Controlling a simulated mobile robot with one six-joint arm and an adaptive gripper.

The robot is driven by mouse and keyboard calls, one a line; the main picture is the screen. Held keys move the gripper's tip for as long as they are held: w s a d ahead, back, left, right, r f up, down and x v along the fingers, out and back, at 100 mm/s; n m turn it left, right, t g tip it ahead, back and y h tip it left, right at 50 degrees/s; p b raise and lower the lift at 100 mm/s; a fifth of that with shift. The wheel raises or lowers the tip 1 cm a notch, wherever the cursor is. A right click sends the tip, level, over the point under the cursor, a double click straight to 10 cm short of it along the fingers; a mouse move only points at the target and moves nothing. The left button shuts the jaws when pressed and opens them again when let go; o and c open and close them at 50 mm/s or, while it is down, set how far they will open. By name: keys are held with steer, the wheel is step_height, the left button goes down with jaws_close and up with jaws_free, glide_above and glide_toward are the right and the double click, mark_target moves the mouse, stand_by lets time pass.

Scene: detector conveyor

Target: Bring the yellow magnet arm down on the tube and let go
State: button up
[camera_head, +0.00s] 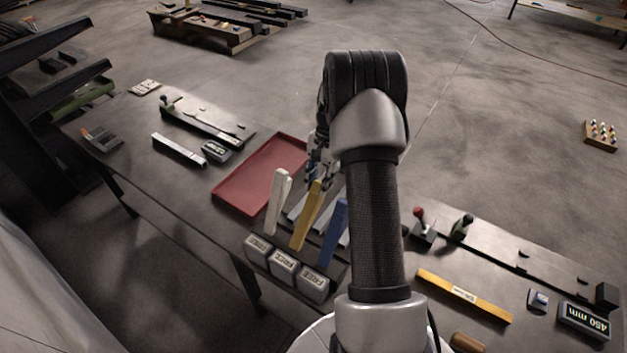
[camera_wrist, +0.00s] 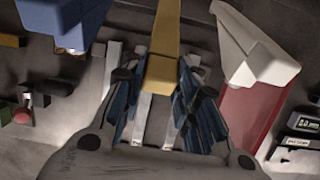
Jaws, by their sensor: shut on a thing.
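The yellow magnet arm (camera_head: 307,220) stands tilted between a white arm (camera_head: 278,203) and a blue arm (camera_head: 332,232) in the head view. My gripper (camera_head: 317,178) is at its upper end, partly hidden by my own arm. In the wrist view, the yellow arm (camera_wrist: 165,35) runs down between the blue-padded fingers of my gripper (camera_wrist: 160,105), which are shut on its end. The white arm (camera_wrist: 250,50) and blue arm (camera_wrist: 72,18) stand apart on either side. Pale strips show below the fingers; I cannot tell which part is the tube.
Several grey blocks, including one (camera_head: 283,263) reading FREE, sit at the arms' near ends. A red tray (camera_head: 228,196) lies left of the arms. A yellow bar (camera_head: 464,295) and a 450 mm display (camera_head: 584,320) lie at right. The table (camera_head: 150,195) has bare space left.

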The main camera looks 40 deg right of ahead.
steer(key=shift+y, duration=0.8)
steer(key=w+d+f+b, duration=0.1)
steer(key=d+f+b, duration=0.1)
steer(key=f, duration=0.3)
steer(key=d+f+b, duration=0.3)
steer(key=f+b, duration=0.1)
steer(key=w+d+f+b, duration=0.1)
steer(key=d+f+b, duration=0.1)
steer(key=f, duration=0.3)
steer(key=shift+w+d+f+b, duration=0.3)
steer(key=shift+w+d+b, duration=0.1)
steer(key=shift+b, duration=0.45)
steer(key=shift+d+f+b, duration=0.1)
steer(key=shift+f+b, duration=0.65)
steer(key=shift+f, duration=0.15)
steer(key=shift+s+f, duration=0.1)
steer(key=shift+f, duration=0.35)
steer(key=shift+g, duration=0.3)
steer(key=o, duration=0.9)
steer(key=shift+r, duration=0.1)
steer(key=shift+o, duration=0.2)
step_height(320, 180, up, 10)
